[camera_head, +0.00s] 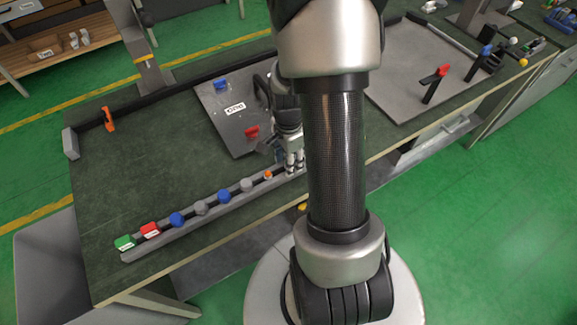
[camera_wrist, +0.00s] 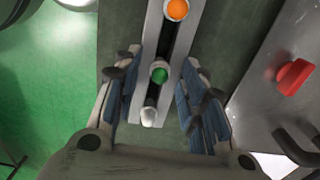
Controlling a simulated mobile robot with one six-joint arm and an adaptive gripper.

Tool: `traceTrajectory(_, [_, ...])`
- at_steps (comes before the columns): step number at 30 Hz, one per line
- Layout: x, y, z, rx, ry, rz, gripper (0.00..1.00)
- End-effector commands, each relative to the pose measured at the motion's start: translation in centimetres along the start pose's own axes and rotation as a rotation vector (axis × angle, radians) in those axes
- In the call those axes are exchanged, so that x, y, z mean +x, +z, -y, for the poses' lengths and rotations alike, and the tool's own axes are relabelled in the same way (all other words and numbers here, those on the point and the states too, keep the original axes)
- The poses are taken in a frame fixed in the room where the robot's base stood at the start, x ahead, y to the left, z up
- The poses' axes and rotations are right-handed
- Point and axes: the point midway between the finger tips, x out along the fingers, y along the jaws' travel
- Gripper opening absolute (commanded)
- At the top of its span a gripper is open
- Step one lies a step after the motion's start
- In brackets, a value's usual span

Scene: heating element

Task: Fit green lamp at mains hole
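The green lamp (camera_wrist: 159,73) is a small round green cap in a pale ring, seated in the grey rail (camera_wrist: 137,98). My gripper (camera_wrist: 160,64) is open above the rail, with one blue-padded finger on each side of the lamp and visible gaps to both. In the head view my gripper (camera_head: 292,163) is at the rail's right end, and the green lamp cannot be made out there. A grey panel (camera_head: 212,100) with a label, a blue part and a red part lies behind the rail. I cannot identify the mains hole; my arm hides part of the panel.
An orange lamp (camera_wrist: 176,9) and a white lamp (camera_wrist: 148,117) flank the green one in the rail. Several blue, grey, red and green parts fill the rail leftward. A red knob (camera_wrist: 293,77) stands on the panel. The left bench top (camera_head: 120,170) is mostly clear.

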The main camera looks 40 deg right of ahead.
Motion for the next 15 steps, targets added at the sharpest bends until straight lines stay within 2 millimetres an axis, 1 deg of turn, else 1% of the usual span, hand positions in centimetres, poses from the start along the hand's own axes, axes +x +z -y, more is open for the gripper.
traceTrajectory(2, [-0.09, -0.01, 0.0, 0.0, 0.0, 0.0, 0.38])
traceTrajectory(15, [-0.11, -0.01, -0.01, 0.0, 0.0, 0.0, 0.09])
